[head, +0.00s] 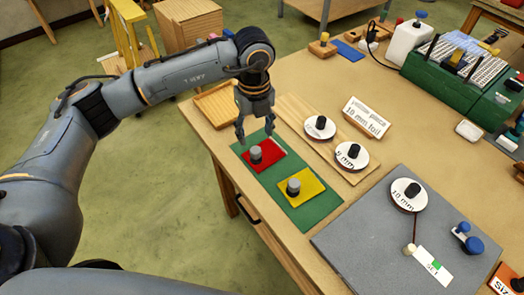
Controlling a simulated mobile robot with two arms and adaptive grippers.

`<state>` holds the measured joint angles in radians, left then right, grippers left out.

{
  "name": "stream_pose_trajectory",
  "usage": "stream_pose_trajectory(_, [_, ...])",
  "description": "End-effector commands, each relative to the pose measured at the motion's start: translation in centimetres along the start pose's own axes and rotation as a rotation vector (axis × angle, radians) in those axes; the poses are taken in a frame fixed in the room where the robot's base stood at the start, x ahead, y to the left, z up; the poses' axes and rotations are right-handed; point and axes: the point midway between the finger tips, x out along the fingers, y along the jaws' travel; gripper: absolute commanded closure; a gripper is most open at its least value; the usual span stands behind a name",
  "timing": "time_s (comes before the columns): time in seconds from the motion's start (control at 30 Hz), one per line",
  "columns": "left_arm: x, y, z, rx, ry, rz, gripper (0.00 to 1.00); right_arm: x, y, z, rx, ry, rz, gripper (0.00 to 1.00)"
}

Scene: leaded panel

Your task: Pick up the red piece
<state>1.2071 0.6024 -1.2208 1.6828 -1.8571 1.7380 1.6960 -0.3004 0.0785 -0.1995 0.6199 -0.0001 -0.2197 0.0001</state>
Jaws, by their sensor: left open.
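The red piece (267,158) is a flat red square with a grey knob on top. It lies on the green mat (313,211) near the table's left edge. A yellow piece (311,190) with a like knob lies on the same mat, nearer to me. My left gripper (254,137) points down just behind and above the red piece, with its fingers apart and nothing seen between them. The knob of the red piece stands just below the fingertips in the picture; I cannot tell the exact height gap. My right gripper is not in view.
White labelled rolls (351,156) stand on a wooden board beside a "yellow piece 10 mm foil" sign (366,117). A grey board (351,241) holds a 10 mm roll (408,193). A wooden tray (214,105) lies behind my gripper. A green machine (456,81) stands at the back right.

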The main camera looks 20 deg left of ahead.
Motion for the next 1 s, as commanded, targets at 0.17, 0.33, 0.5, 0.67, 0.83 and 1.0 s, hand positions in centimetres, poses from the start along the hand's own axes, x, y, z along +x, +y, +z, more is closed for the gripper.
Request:
stream_pose_trajectory(0.17, [2.5, 0.0, -0.1, 0.001, 0.003, 0.001, 0.44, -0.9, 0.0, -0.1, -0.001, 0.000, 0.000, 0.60])
stream_pose_trajectory(0.33, [3.6, 0.0, 0.0, 0.001, 0.002, -0.001, 0.44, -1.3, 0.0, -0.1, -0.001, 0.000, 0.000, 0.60])
stream_pose_trajectory(0.5, [5.7, 0.0, 0.2, 0.001, 0.005, 0.002, 0.44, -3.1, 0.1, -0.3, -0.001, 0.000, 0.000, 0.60])
stream_pose_trajectory(0.67, [8.0, -0.1, 0.2, 0.003, 0.005, -0.001, 0.44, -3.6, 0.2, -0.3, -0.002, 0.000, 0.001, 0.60])
stream_pose_trajectory(0.83, [8.6, -0.1, 0.3, 0.003, 0.002, -0.003, 0.44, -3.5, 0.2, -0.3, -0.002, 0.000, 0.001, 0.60])
stream_pose_trajectory(1.0, [8.6, -0.1, 0.3, 0.003, 0.002, -0.003, 0.53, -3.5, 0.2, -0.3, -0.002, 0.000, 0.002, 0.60])
